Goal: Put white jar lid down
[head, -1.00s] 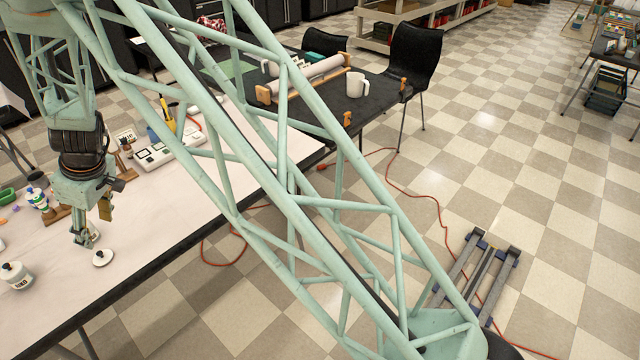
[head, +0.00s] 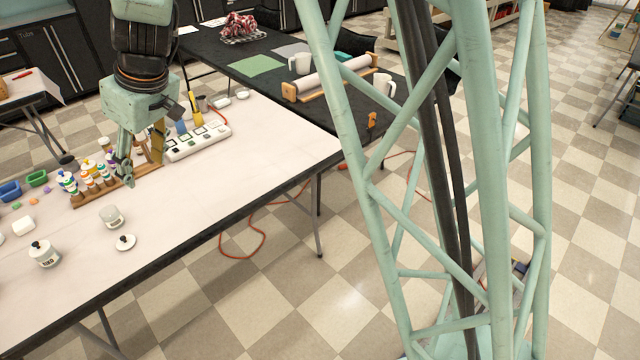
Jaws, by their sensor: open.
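The white jar lid (head: 125,243) with a dark knob lies flat on the white table near its front edge. My gripper (head: 125,182) is above the table, behind the lid and apart from it. Its fingers point down, and it is open with nothing seen between them. A white jar without a lid (head: 111,217) stands just behind and left of the lid. A second white jar (head: 43,254), with dark lettering and its lid on, stands further left.
A wooden rack of paint bottles (head: 88,178) and a pale sample tray (head: 196,142) stand behind on the table (head: 215,200). A dark table (head: 330,115) with mugs and a roller is beyond. The tabletop right of the lid is clear.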

